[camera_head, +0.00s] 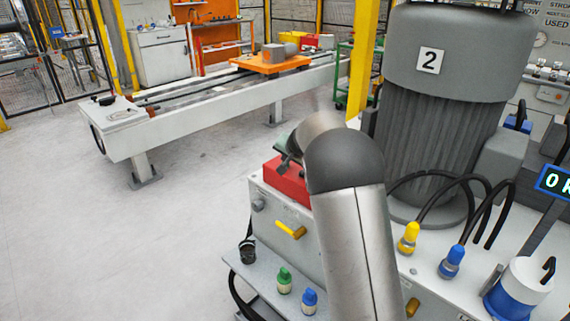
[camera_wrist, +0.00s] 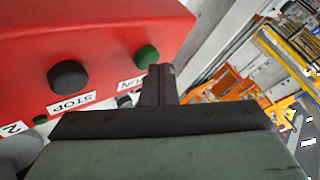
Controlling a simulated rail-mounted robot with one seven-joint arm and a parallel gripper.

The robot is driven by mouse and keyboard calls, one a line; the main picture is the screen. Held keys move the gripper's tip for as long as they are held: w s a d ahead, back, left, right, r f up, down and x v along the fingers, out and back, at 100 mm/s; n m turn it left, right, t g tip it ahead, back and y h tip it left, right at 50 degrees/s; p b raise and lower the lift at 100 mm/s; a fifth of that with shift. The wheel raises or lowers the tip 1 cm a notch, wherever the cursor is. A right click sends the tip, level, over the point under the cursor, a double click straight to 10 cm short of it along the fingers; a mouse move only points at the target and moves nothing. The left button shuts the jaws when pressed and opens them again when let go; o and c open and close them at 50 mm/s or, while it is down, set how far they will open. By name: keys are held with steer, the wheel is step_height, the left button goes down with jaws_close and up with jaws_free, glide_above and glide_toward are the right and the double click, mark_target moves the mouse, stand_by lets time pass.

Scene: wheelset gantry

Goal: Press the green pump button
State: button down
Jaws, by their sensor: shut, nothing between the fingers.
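The green pump button (camera_wrist: 146,56) shows in the wrist view on a red control box (camera_wrist: 95,30), beside a label that seems to read "RUN". A black button (camera_wrist: 68,77) with a "STOP" label sits to its left on the same face. My gripper (camera_wrist: 160,72) is shut and empty. Its fingertips are just right of and slightly below the green button in the picture; whether they touch it I cannot tell. In the head view the red box (camera_head: 287,181) stands on the pump unit, partly hidden by my arm. The green button is hidden there.
A large grey motor (camera_head: 440,110) marked 2 stands right of my arm. A yellow handle (camera_head: 290,230), a green connector (camera_head: 284,280) and a blue connector (camera_head: 309,300) are below the red box. Black hoses loop at the right. The floor (camera_head: 140,240) at left is clear.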

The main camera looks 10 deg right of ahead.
steer(key=shift+f, duration=0.25)
stand_by(0.4)
steer(key=shift+r+p, duration=0.45)
steer(key=shift+r, duration=0.4)
steer(key=shift+r, duration=0.15)
step_height(320, 180, up, 5)
steer(key=p, duration=0.3)
steer(key=shift+p, duration=0.4)
